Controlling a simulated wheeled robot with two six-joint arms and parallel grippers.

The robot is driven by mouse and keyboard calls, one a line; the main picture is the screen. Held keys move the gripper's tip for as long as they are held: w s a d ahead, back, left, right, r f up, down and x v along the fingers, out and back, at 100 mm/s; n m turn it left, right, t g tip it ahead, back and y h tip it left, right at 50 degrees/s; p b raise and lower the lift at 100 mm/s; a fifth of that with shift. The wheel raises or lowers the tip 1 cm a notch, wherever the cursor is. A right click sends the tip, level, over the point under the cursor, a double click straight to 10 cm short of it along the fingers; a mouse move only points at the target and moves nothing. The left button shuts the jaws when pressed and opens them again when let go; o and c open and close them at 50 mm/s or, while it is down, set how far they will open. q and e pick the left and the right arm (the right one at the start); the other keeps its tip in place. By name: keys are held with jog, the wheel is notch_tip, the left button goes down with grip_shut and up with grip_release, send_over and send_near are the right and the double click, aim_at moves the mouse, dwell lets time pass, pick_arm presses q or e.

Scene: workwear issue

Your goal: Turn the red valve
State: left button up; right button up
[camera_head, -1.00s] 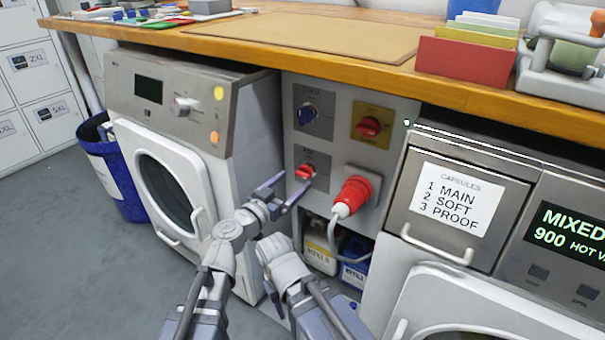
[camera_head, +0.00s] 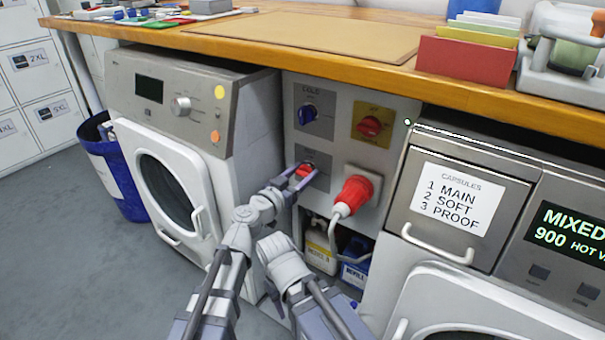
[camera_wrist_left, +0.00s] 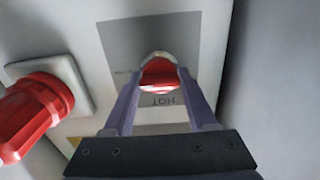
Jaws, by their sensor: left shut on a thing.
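The red valve (camera_head: 304,171) is a small handle on a grey plate, low on the left side of the pale service panel. In the left wrist view the red valve (camera_wrist_left: 160,76) shows between my fingers, above the word HOT, upside down there. My left gripper (camera_head: 300,177) is shut on the valve, with one finger on each side of it; it also shows in the left wrist view (camera_wrist_left: 160,88). The fingers partly cover the valve in the head view. My right arm shows at the bottom centre, but its gripper is hidden.
A blue valve (camera_head: 309,114) sits above, and a red knob on a yellow plate (camera_head: 369,127) is to its right. A large red plug (camera_head: 354,194) with a cable is close to the right. A washer (camera_head: 170,170) stands left; bottles (camera_head: 320,248) stand below the panel.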

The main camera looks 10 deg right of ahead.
pick_arm(q)
jog(key=c, duration=0.7)
jog(key=n, duration=0.4)
jog(key=shift+n, duration=0.4)
jog(key=n, duration=0.4)
jog(key=shift+a+n, duration=0.1)
jog(key=shift+n, duration=0.2)
jog(key=n, duration=0.4)
jog(key=shift+w+f+n, duration=0.1)
jog(key=shift+n, duration=2.3)
